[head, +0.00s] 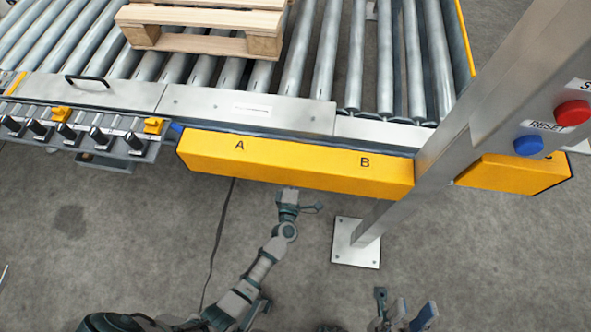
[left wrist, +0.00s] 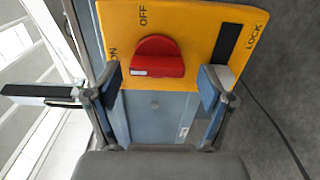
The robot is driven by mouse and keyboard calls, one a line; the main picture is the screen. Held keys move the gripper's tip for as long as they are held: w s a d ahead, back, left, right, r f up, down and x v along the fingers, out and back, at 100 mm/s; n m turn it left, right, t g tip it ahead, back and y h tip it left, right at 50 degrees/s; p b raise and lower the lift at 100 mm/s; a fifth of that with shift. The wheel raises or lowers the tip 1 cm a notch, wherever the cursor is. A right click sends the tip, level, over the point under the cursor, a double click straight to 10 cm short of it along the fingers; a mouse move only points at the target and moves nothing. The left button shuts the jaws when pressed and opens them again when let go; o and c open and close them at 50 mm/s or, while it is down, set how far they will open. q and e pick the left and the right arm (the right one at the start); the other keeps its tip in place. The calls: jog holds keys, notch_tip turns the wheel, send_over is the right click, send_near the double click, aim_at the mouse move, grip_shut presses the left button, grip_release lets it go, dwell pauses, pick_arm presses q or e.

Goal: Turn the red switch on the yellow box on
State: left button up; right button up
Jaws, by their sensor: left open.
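The red switch (left wrist: 157,57) is a round knob with a raised handle on a yellow plate (left wrist: 185,20) in the left wrist view. A white mark shows at the handle's left end. "ON" is printed to its left, "OFF" above it and "LOCK" at the right. My left gripper (left wrist: 161,82) is open, its blue-padded fingers on either side of the knob and apart from it. In the head view the left gripper (head: 289,194) is at the near edge of a yellow box marked A and B; the red switch is hidden there. My right gripper (head: 414,311) appears open and empty at the bottom.
The long yellow box (head: 290,165) runs along the roller conveyor (head: 330,60). A wooden pallet (head: 205,20) lies on the rollers. A metal post (head: 450,150) at the right carries a red button (head: 572,112) and a blue reset button (head: 528,145). The floor in front is mostly clear.

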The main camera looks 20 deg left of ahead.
pick_arm(q)
jog(key=v, duration=1.1)
jog(key=shift+s, duration=0.25)
jog(key=shift+f, duration=0.1)
